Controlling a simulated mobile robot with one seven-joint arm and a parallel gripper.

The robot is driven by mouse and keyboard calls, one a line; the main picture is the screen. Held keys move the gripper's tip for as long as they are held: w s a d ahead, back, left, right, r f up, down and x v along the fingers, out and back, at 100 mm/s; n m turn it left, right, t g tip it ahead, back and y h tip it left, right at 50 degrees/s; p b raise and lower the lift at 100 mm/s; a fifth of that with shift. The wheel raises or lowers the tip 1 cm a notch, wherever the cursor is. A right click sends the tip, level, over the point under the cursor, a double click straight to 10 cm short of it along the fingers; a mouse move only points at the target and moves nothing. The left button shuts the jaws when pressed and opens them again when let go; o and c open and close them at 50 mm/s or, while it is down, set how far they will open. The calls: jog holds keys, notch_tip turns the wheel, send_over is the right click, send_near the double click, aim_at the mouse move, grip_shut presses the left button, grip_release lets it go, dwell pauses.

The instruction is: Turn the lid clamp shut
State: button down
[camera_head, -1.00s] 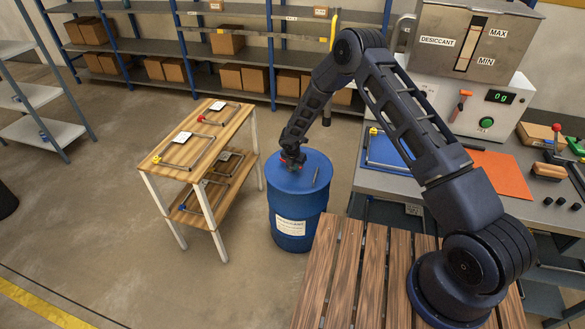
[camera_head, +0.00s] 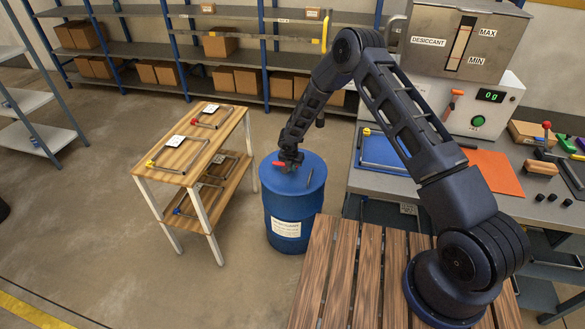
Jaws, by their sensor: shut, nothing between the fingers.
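A blue drum (camera_head: 285,206) with a white label (camera_head: 286,228) stands upright on the floor. A red clamp piece (camera_head: 279,164) shows at the far left part of its lid (camera_head: 291,185). A short dark bar (camera_head: 309,178) shows on the right side of the lid. My gripper (camera_head: 289,163) points down over the far part of the lid, just right of the red piece. It is shut with nothing in it. I cannot tell whether it touches the red piece or the lid. The fingers are small and dark, and they partly hide the clamp.
A wooden two-level rack (camera_head: 182,145) with several frames stands left of the drum. A grey bench (camera_head: 388,183) with a scale and hopper (camera_head: 461,42) stands to the right. My slatted wooden deck (camera_head: 345,275) is in front. Floor left of the rack is clear.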

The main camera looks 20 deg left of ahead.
jog(key=shift+s, duration=0.65)
jog(key=s, duration=0.2)
jog(key=shift+s, duration=0.35)
jog(key=v, duration=1)
jog(key=shift+d, duration=0.1)
